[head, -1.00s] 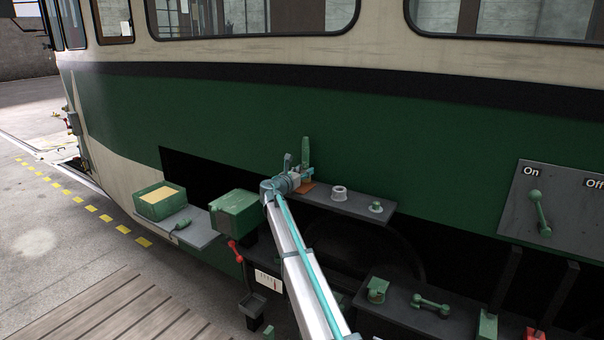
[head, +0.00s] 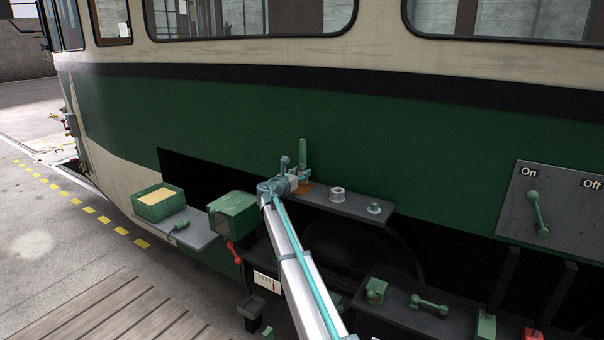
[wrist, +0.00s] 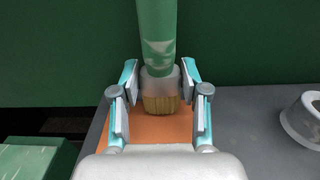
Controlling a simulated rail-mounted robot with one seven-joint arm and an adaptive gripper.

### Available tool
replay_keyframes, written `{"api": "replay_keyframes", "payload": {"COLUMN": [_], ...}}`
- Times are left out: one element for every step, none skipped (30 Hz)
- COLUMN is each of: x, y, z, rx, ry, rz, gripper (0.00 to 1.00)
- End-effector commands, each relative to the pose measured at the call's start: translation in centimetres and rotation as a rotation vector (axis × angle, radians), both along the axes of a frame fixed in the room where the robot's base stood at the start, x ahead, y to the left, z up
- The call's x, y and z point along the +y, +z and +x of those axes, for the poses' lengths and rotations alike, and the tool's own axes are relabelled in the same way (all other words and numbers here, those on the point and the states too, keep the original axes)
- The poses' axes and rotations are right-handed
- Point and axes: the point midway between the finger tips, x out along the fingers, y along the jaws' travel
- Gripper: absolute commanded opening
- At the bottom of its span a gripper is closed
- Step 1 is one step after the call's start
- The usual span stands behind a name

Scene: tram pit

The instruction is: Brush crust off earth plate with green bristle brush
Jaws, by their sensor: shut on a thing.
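The green brush (wrist: 157,35) stands upright in the wrist view, its pale bristle end (wrist: 160,92) pointing down. My gripper (wrist: 160,88) is shut on the brush near the collar, one finger on each side. Below the bristles lies the orange-brown earth plate (wrist: 150,129) on a grey shelf. I cannot tell whether the bristles touch it. No separate crust can be made out. In the head view the brush handle (head: 303,152) rises beside my gripper (head: 299,180), and a sliver of the plate (head: 306,188) shows at the shelf's left end.
A green box (head: 232,215) is close to my arm's left. A lower shelf holds a green handle (head: 428,305). The green tram side rises behind.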

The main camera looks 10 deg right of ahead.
Motion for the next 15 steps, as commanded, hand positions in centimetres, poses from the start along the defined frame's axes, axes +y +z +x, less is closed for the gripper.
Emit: {"api": "replay_keyframes", "payload": {"x": [0.1,0.2,0.2,0.3,0.4,0.5,0.7,0.8,0.9,1.0,1.1,1.2,1.2,1.3,1.4], "y": [0.0,0.0,0.0,0.0,-0.1,-0.1,-0.1,-0.2,-0.2,-0.3,-0.3,-0.3,-0.3,-0.3,-0.3], "z": [-0.2,-0.2,-0.3,-0.4,-0.4,-0.6,-0.7,-0.8,-1.0,-1.1,-1.1,-1.2,-1.2,-1.3,-1.4], "rx": [-0.001,0.000,-0.001,-0.001,-0.001,0.000,0.000,0.000,0.000,0.000,0.000,0.000,0.000,0.001,0.001], "ry": [0.000,0.000,0.000,0.000,0.000,0.001,0.001,0.001,0.001,0.001,0.001,0.001,0.001,0.001,0.001], "rz": [-0.001,0.000,-0.001,-0.001,-0.001,0.000,0.000,0.000,0.000,0.000,0.000,0.000,0.000,0.001,0.001], "gripper": [0.09,0.09,0.09,0.09,0.09,0.09,0.09,0.09,0.09,0.09,0.09,0.09,0.09,0.09,0.09]}}
